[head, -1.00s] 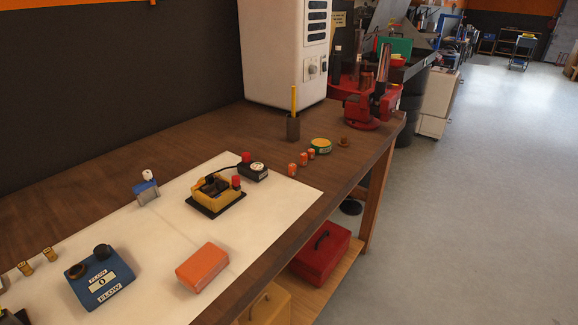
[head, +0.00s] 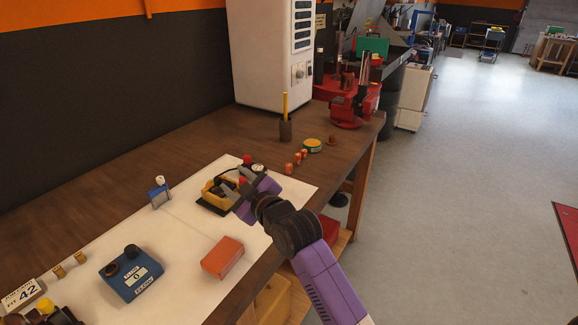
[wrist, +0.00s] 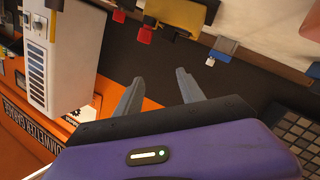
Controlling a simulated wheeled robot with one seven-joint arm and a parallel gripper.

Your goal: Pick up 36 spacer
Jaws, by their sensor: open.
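No number 36 can be read on any part, so I cannot tell which is the 36 spacer. Two small brass-coloured cylinders, a left one (head: 58,271) and a right one (head: 80,258), stand at the left of the bench in the head view, behind a blue FLOW box (head: 130,273). Several small orange cylinders (head: 289,168) stand near the bench's right end. My gripper (wrist: 159,76) is open and empty in the wrist view. In the head view my purple arm reaches over the bench, partly covering a yellow box (head: 217,192).
A sign reading 42 (head: 22,295) stands at the lower left. An orange-red box (head: 222,257) lies on the white sheet (head: 185,245). A blue clamp-like item (head: 159,196), a pencil holder (head: 285,131), a red vise (head: 350,108) and a white cabinet (head: 265,60) are also on the bench.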

